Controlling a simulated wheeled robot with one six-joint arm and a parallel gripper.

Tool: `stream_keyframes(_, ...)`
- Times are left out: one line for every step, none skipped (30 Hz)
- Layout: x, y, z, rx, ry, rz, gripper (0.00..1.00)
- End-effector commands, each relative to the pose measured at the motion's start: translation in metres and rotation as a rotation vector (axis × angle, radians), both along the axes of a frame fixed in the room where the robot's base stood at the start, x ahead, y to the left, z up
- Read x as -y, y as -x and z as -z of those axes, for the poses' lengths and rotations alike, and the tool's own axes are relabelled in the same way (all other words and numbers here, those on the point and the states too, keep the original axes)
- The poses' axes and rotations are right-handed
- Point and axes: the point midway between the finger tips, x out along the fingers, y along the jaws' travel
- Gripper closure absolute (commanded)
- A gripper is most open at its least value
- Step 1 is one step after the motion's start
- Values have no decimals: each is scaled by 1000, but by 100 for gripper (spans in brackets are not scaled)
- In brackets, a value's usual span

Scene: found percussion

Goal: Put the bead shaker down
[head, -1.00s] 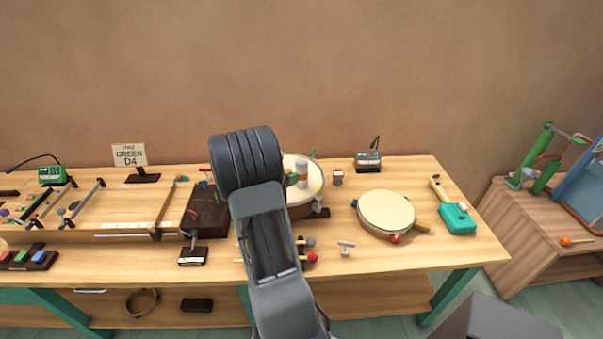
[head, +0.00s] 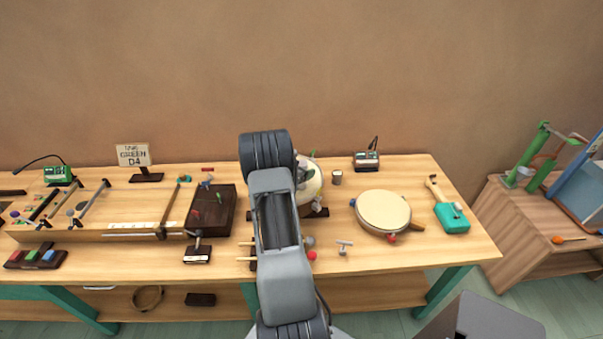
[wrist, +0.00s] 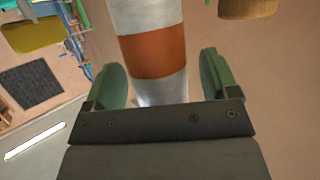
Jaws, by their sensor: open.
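The bead shaker (wrist: 158,50) looks like an upright-running cylinder, pale grey with an orange-brown band, and fills the middle of the wrist view. My gripper (wrist: 160,70) has its two green-padded fingers on either side of it. A gap shows between the shaker and the right finger, and a narrow one at the left. In the head view my arm hides the gripper and most or all of the shaker, near the white round drum (head: 312,182). What the shaker rests on is hidden.
A dark brown tray (head: 222,222) lies left of my arm. To the right are a small cup (head: 337,178), a pale round drum (head: 384,211) and a teal instrument (head: 453,219). A metronome-like box (head: 366,161) stands at the back. A sign (head: 133,155) stands at back left.

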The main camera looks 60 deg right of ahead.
Motion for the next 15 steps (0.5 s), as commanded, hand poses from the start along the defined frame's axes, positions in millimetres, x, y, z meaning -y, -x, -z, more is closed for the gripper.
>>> stream_keyframes(1,0,0,0,0,0,20)
stream_keyframes(1,0,0,1,0,0,20)
stream_keyframes(1,0,0,1,0,0,20)
stream_keyframes(1,0,0,1,0,0,20)
stream_keyframes(0,0,0,1,0,0,20)
stream_keyframes(0,0,0,1,0,0,21)
stream_keyframes(0,0,0,1,0,0,24)
stream_keyframes(0,0,0,1,0,0,26)
stream_keyframes(0,0,0,1,0,0,30)
stream_keyframes(0,0,0,1,0,0,33)
stream_keyframes(0,0,0,1,0,0,36)
stream_keyframes(0,0,0,1,0,0,40)
stream_keyframes(0,0,0,1,0,0,43)
stream_keyframes(0,0,0,1,0,0,46)
stream_keyframes(0,0,0,1,0,0,49)
